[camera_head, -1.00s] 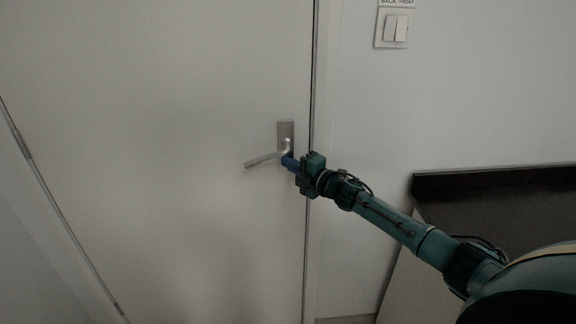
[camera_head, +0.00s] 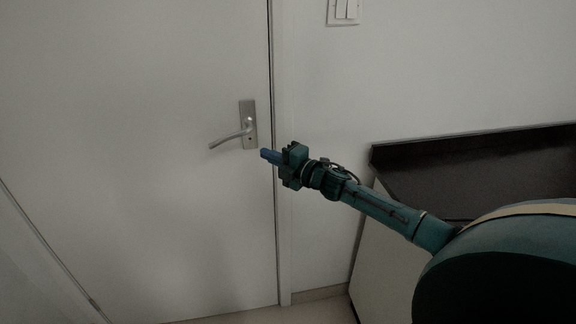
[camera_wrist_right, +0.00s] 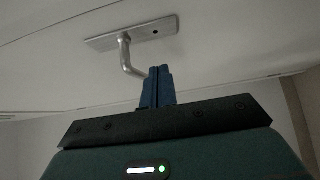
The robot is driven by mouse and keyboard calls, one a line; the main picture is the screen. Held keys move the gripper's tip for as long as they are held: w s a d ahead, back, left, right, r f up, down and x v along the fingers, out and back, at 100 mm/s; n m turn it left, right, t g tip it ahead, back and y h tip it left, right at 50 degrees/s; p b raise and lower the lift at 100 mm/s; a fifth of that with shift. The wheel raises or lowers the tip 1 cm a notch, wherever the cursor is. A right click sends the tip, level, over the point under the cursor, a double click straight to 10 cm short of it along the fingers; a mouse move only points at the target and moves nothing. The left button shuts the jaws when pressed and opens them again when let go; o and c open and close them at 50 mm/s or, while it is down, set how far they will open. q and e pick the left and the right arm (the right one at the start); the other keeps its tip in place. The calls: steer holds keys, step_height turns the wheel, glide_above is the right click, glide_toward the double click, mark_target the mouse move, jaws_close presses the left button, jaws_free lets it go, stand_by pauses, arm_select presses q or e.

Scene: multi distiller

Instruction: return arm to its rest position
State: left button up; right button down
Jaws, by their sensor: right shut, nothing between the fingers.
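My right arm reaches in from the lower right of the head view. Its gripper (camera_head: 268,155) is shut and empty, just right of and below the silver door handle (camera_head: 230,139). A small gap shows between the fingertips and the handle in the head view. In the right wrist view the closed blue fingers (camera_wrist_right: 158,86) stand side by side, with the handle (camera_wrist_right: 128,58) behind them to the upper left. The white door (camera_head: 120,130) looks shut in its frame. My left gripper is not in view.
A dark countertop (camera_head: 480,148) on a pale cabinet stands at the right, under my right arm. A light switch (camera_head: 343,10) is on the wall above. A strip of floor (camera_head: 240,314) shows below the door.

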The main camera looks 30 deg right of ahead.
steer(key=shift+v, duration=2.65)
